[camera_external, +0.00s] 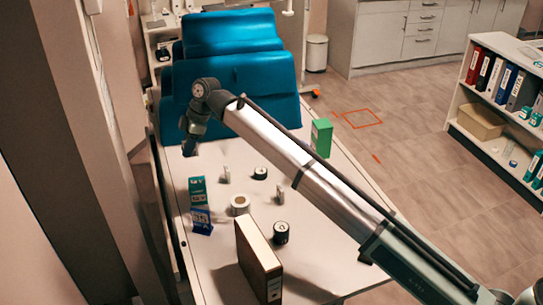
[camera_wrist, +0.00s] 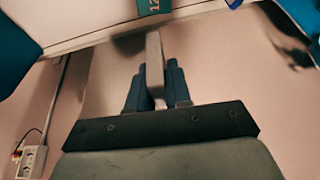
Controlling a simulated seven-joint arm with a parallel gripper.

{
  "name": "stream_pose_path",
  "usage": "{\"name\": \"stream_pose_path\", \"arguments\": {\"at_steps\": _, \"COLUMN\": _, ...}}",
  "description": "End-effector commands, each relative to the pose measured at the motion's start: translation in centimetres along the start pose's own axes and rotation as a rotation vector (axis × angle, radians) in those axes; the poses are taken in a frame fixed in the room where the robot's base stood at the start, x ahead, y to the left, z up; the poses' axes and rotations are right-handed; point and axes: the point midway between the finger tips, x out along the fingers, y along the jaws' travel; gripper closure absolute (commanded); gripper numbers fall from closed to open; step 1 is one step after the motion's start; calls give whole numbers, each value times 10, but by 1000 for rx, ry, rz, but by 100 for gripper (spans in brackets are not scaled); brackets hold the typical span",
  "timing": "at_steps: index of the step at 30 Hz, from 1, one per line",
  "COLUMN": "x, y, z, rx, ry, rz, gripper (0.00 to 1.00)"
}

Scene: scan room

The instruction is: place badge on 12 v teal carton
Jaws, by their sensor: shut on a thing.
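My gripper (camera_external: 188,147) hangs over the far left part of the white table. In the wrist view its two dark blue fingers (camera_wrist: 156,88) are shut on a pale, flat, upright slab that looks like the badge (camera_wrist: 154,55). I cannot make out the badge in the external view. A teal carton (camera_external: 197,190) stands near the table's left edge, nearer the camera than my gripper and apart from it. In the wrist view a teal carton marked "12" (camera_wrist: 153,6) shows at the top edge, cut off by the frame.
A blue carton (camera_external: 201,221) stands just in front of the teal one. A white roll (camera_external: 240,205), dark round pieces (camera_external: 281,232) and small pale pieces (camera_external: 226,174) lie nearby. A tall box (camera_external: 257,262) and a green carton (camera_external: 321,137) also stand on the table (camera_external: 215,282).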

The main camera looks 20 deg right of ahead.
Motion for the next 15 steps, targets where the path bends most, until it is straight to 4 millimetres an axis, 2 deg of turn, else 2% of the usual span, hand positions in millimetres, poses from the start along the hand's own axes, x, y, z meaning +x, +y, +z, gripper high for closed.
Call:
{"name": "stream_pose_path", "arguments": {"at_steps": 7, "x": 12, "y": -5, "z": 7, "rx": -51, "ry": -7, "rz": -14, "gripper": 100}}
{"name": "stream_pose_path", "arguments": {"at_steps": 15, "x": 50, "y": -5, "z": 24, "rx": -51, "ry": -6, "rz": -13, "gripper": 100}}
